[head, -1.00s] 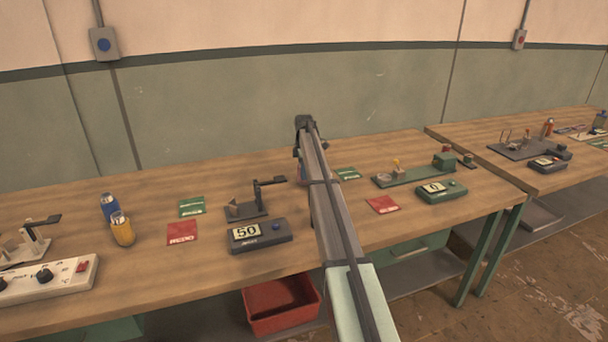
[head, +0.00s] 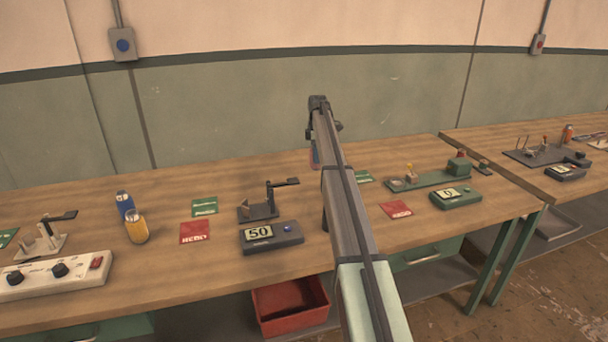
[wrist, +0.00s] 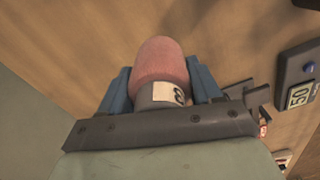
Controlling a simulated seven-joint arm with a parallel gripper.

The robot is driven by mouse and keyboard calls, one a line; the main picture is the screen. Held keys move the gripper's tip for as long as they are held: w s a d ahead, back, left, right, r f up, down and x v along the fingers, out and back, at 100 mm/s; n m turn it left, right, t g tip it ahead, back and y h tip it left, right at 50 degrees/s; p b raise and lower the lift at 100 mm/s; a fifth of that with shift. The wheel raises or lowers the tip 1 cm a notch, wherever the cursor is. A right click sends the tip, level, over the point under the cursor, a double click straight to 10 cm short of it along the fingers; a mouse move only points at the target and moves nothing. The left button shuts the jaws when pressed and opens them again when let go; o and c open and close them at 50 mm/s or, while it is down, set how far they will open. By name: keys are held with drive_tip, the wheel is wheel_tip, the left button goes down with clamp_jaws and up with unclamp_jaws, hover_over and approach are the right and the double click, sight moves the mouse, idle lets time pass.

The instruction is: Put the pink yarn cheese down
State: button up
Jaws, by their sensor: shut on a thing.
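The pink yarn cheese (wrist: 163,62) is a rounded pink package on a grey core with a white label that bears a dark figure. My gripper (wrist: 160,78) is shut on it, with one blue finger on each side, in the wrist view. In the wrist view it is held over the wooden bench top (wrist: 225,35); I cannot tell the gap beneath it.
On the bench are a grey box marked 50 (head: 270,237), a dark stand (head: 258,210), red cards (head: 195,231), green cards (head: 204,206), blue and yellow cylinders (head: 136,227) and a white control box (head: 55,274). Bare wood lies behind them, along the wall.

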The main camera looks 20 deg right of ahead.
drive_tip(key=w+a+r, duration=0.1)
drive_tip(key=a+r, duration=0.1)
drive_tip(key=a, duration=0.5)
drive_tip(key=n, duration=0.3)
hover_over(255, 212)
drive_tip(key=shift+w+f, duration=0.1)
drive_tip(key=shift+f, duration=4.7)
drive_tip(key=shift+f, duration=0.1)
drive_tip(key=o, duration=1.1)
